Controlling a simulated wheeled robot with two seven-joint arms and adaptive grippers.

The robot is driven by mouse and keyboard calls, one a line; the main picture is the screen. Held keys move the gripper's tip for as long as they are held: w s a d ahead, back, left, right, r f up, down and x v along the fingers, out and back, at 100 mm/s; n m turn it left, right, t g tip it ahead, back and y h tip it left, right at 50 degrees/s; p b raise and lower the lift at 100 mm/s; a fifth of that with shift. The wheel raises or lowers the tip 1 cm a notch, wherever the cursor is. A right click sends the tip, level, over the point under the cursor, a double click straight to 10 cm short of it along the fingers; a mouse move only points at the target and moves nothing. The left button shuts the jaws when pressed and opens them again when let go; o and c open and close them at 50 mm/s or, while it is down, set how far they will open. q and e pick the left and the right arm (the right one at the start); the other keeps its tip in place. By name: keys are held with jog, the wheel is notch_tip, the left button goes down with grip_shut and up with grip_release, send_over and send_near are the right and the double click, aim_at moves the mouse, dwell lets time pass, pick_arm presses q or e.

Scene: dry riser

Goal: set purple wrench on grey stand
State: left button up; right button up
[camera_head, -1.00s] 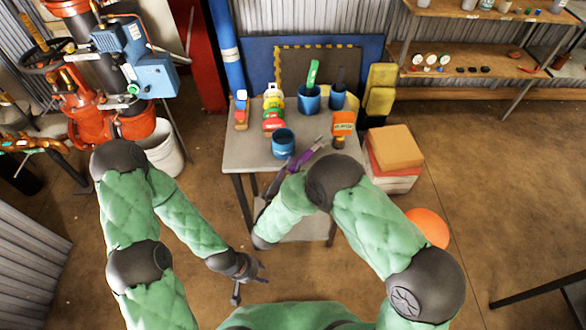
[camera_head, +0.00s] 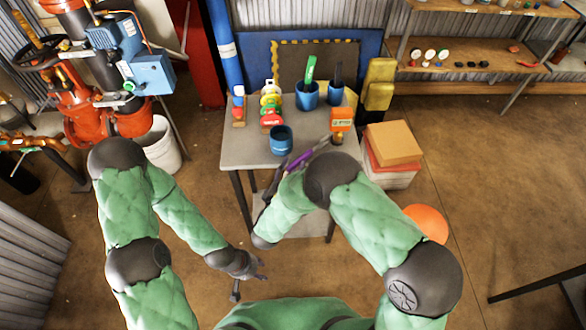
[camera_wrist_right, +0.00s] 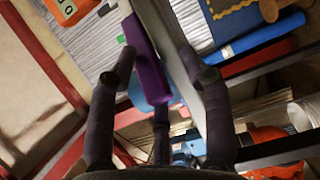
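The purple wrench (camera_head: 300,158) is at the front right of a grey-topped table (camera_head: 240,150), the only grey stand-like thing I can make out. It is tilted, its grey end pointing to the orange sign. In the right wrist view the purple part (camera_wrist_right: 148,68) lies between the fingers of my right gripper (camera_wrist_right: 156,62), close to the left finger. Whether the fingers clamp it, and whether it touches the tabletop, I cannot tell. In the head view my right forearm partly hides this gripper (camera_head: 283,168). My left gripper (camera_head: 250,283) is open and empty, low in front of the table.
On the table stand a blue cup (camera_head: 281,140), two blue holders (camera_head: 307,97) with tools, coloured valve-like pieces (camera_head: 270,115) and an orange sign (camera_head: 341,120). Boxes (camera_head: 392,145) stand right of it, a white bucket (camera_head: 162,148) left. The tabletop's front left is clear.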

jog(key=shift+a+r+p, duration=0.15)
jog(key=shift+r+p, duration=0.6)
jog(key=shift+r, duration=0.1)
jog(key=p+v, duration=0.2)
jog(key=v, duration=0.9)
jog(key=shift+s+f, duration=0.25)
jog(key=shift+s, duration=0.15)
jog(key=shift+a, duration=0.15)
